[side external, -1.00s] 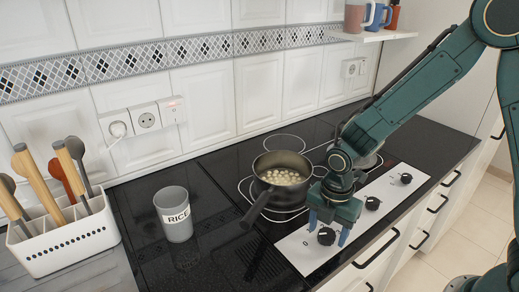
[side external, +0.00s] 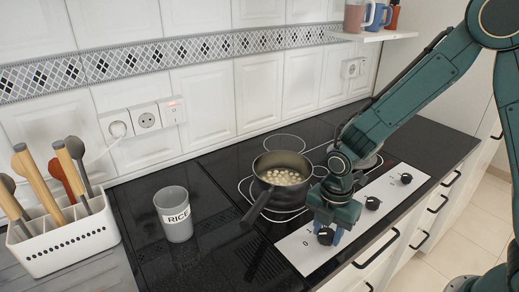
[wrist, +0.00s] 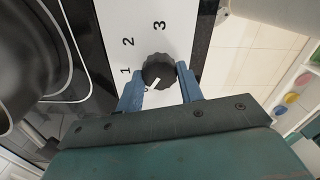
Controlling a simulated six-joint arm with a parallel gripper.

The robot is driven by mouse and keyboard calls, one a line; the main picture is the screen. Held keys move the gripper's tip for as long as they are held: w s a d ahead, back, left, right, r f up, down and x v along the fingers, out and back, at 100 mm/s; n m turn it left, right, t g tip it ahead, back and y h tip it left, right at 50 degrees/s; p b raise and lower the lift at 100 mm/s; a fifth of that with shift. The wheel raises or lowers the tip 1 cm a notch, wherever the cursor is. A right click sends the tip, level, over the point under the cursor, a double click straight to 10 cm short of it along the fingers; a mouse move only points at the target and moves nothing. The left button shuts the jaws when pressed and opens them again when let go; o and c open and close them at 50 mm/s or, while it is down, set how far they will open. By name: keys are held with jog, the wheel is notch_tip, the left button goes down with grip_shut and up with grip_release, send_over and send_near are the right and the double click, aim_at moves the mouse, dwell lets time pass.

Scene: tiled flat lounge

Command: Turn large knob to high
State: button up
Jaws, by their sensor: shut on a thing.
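A black round knob (side external: 325,238) sits at the near end of the white control panel (side external: 292,250). In the wrist view, the knob (wrist: 159,68) has a white pointer mark directed to the lower left, and the numbers 1, 2 and 3 are printed around it. My gripper (side external: 328,232) points down over this knob. Its blue fingers (wrist: 158,80) are shut on the knob's sides. The lower part of the dial is hidden by my gripper in the wrist view.
Two more knobs, middle (side external: 373,203) and far (side external: 406,179), are on the same panel. A dark pot (side external: 280,163) with pale pieces stands on the hob behind my gripper, its handle (side external: 257,209) toward the front. A rice canister (side external: 174,229) stands left.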

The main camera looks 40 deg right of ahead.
jog(key=m, duration=0.3)
jog(key=shift+m, duration=0.3)
jog(key=m, duration=1.2)
jog(key=shift+w+m, duration=0.1)
jog(key=shift+m, duration=0.2)
jog(key=m, duration=0.6)
jog(key=shift+d, duration=0.1)
jog(key=m, duration=0.7)
jog(key=shift+m, duration=0.3)
